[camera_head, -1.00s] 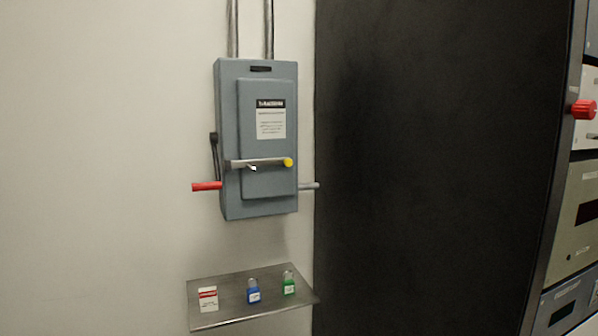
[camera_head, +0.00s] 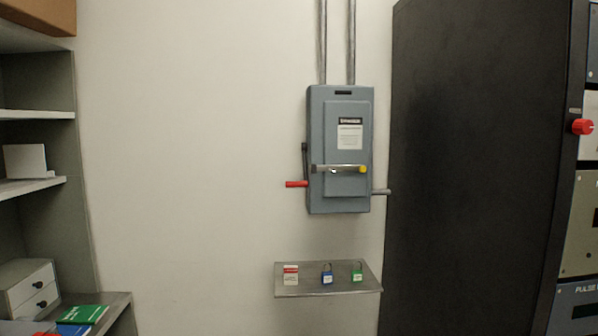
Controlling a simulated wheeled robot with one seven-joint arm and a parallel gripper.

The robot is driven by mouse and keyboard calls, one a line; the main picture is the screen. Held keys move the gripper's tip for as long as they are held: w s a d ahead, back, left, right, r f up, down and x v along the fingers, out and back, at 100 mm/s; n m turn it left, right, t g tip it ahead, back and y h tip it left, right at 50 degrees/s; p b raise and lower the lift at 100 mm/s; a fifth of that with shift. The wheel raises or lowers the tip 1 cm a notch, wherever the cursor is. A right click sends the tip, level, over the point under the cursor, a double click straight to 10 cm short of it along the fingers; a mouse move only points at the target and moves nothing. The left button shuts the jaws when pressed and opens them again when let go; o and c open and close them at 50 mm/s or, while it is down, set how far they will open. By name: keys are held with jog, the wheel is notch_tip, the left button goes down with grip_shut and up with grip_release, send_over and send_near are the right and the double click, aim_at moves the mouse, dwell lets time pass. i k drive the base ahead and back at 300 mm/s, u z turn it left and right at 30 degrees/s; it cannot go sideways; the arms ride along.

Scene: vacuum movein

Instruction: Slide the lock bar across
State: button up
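A grey electrical disconnect box (camera_head: 340,149) is mounted on the wall right of centre. A silver lock bar (camera_head: 338,168) runs level across the front of its door, with a yellow knob (camera_head: 362,169) at the right end. A lever with a red grip (camera_head: 296,184) is at the box's lower left side, grip end pointing left. A grey rod (camera_head: 381,191) sticks out at the right side. My gripper is not in view.
A metal shelf (camera_head: 328,291) below the box holds a red-and-white tag (camera_head: 290,275), a blue padlock (camera_head: 327,275) and a green padlock (camera_head: 357,273). A dark cabinet (camera_head: 480,170) stands right. Grey shelving (camera_head: 35,188) stands left. The wall between is bare.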

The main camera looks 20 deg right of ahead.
aim_at(320, 168)
jog(key=u, duration=0.75)
jog(key=i, duration=1.15)
jog(key=z, duration=0.75)
